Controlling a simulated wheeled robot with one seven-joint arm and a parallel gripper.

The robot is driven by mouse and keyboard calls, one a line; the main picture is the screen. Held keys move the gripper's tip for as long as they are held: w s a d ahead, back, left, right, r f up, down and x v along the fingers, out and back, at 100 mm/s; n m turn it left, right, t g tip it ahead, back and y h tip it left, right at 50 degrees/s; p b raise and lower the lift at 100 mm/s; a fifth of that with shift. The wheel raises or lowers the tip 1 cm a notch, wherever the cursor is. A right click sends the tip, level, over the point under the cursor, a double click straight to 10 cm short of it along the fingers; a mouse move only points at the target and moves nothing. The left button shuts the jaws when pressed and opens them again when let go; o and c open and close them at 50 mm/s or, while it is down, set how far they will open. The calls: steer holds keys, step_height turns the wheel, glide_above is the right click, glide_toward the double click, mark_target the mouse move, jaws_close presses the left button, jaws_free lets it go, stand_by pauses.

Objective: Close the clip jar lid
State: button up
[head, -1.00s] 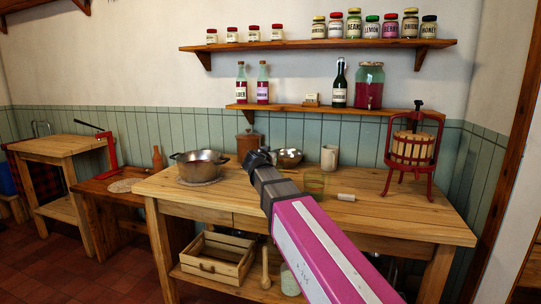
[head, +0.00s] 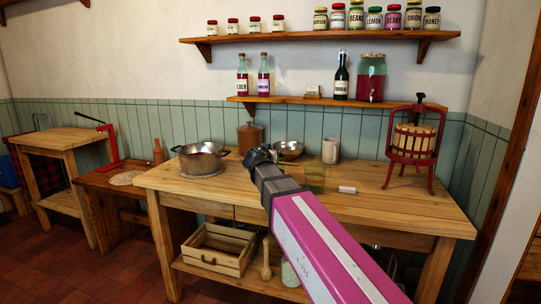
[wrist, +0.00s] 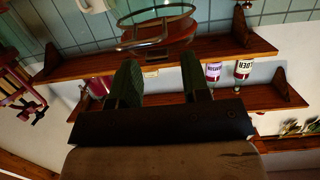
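My gripper (wrist: 160,85) shows its two dark green fingers spread apart, with nothing between them. In the head view my gripper (head: 258,156) is a dark shape above the back middle of the workbench (head: 400,205), and its fingers cannot be made out. In the wrist view, which is upside down, a round rim with a wire-like edge and an orange-brown disc (wrist: 165,36) lies just beyond the fingertips. It may be the clip jar's lid, standing open, but I cannot be sure. No clip jar is clearly visible in the head view; my arm covers part of the bench.
A pot (head: 200,157), brown canister (head: 249,137), metal bowl (head: 289,149), mug (head: 330,150), green glass (head: 315,180) and red press (head: 413,145) stand on the bench. The lower wall shelf (head: 300,101) overhangs its back. The front right of the bench is clear.

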steer(key=v, duration=1.1)
stand_by(0.4)
